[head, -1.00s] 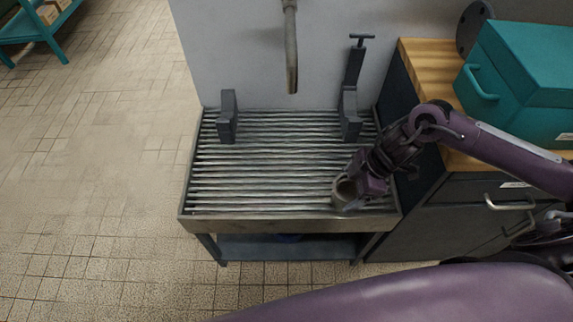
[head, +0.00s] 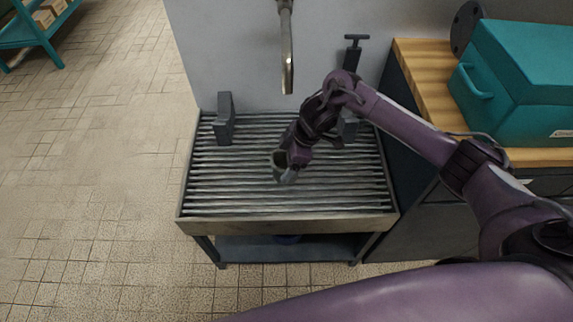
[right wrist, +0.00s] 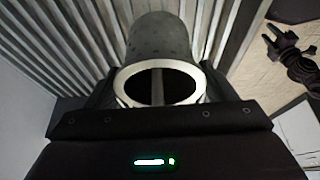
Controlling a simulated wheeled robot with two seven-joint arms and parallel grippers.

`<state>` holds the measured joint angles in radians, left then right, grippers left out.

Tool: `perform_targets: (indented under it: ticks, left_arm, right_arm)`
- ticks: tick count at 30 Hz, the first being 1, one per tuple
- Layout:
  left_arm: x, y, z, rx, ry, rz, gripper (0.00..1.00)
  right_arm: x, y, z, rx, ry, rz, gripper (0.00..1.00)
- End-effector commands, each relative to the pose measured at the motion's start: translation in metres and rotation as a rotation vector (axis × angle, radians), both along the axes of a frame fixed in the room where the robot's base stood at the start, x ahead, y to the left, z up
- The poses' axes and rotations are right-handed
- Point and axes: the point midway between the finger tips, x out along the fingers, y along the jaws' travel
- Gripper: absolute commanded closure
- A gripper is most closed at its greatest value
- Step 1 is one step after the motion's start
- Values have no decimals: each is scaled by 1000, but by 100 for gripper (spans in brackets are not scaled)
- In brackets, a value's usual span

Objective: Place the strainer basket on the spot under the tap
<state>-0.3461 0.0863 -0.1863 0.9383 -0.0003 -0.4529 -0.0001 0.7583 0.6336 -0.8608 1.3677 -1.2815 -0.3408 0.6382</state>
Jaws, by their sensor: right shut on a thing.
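The strainer basket (head: 281,161) is a small grey cylinder with an open, pale rim. My right gripper (head: 290,168) is shut on it and holds it over the middle of the slatted rack, below and in front of the tap (head: 288,60). In the right wrist view the basket (right wrist: 160,45) sits between the fingers, its ring-shaped rim facing the camera and slats behind it. I cannot tell whether its bottom touches the slats. The marked spot under the tap cannot be made out. My left gripper is not in view.
The slatted rack (head: 225,190) has a raised metal rim. A dark upright block (head: 224,118) stands at its back left, and a clamp-like post (head: 352,65) at its back right, partly behind my arm. A teal toolbox (head: 520,85) sits on the wooden counter (head: 420,75) at right.

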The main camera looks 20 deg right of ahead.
Motion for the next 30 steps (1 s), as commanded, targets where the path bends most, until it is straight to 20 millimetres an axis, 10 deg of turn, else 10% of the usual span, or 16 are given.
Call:
perform_targets:
  ticks: [15,16,21,30]
  left_arm:
    - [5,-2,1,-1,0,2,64]
    - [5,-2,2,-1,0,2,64]
    - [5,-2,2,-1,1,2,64]
    - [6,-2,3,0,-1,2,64]
  right_arm:
    - [-1,0,-26,1,0,-1,48]
    - [-1,0,-27,0,1,-1,21]
    - [-1,0,-26,0,0,-1,1]
    - [0,0,-24,1,0,0,1]
